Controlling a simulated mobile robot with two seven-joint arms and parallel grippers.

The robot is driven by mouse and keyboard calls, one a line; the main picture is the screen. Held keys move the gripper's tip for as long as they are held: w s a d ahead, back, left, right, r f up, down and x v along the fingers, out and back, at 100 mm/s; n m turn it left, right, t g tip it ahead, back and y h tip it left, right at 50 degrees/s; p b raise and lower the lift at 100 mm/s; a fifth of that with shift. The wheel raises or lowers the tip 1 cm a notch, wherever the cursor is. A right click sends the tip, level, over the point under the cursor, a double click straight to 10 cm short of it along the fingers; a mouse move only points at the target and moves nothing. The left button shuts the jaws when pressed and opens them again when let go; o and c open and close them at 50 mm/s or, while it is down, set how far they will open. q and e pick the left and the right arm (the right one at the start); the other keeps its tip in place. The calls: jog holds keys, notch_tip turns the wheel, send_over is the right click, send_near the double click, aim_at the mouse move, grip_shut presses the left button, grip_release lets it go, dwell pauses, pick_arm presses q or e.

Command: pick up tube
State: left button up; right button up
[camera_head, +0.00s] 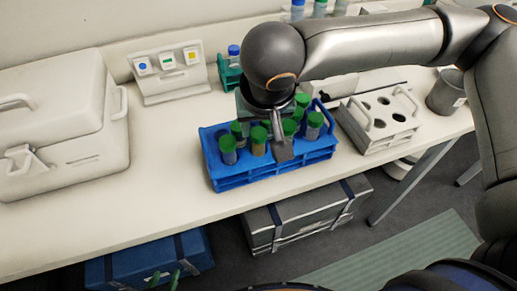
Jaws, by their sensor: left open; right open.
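A blue rack (232,181) stands on the white bench and holds several upright tubes with green caps. A tube with a blue-grey body (228,150) is at its front left, one with a brown body (259,148) is right of it, and another (314,125) is at the right end. My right gripper (282,148) points down over the middle of the rack among the caps, open. One finger shows in front; the hand hides the other and some tubes. I cannot tell whether it touches a tube. My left gripper is not in view.
A grey rack with round holes (376,135) and a dark cup (446,92) stand right of the blue rack. A white case (60,120) fills the left. A small panel with coloured squares (168,75) stands behind. The bench front left of the rack is clear.

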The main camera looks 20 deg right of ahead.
aim_at(259, 134)
jog(key=x, duration=0.3)
jog(key=shift+w+f, duration=0.1)
jog(key=shift+c, duration=0.2)
grip_shut()
dwell(0.3)
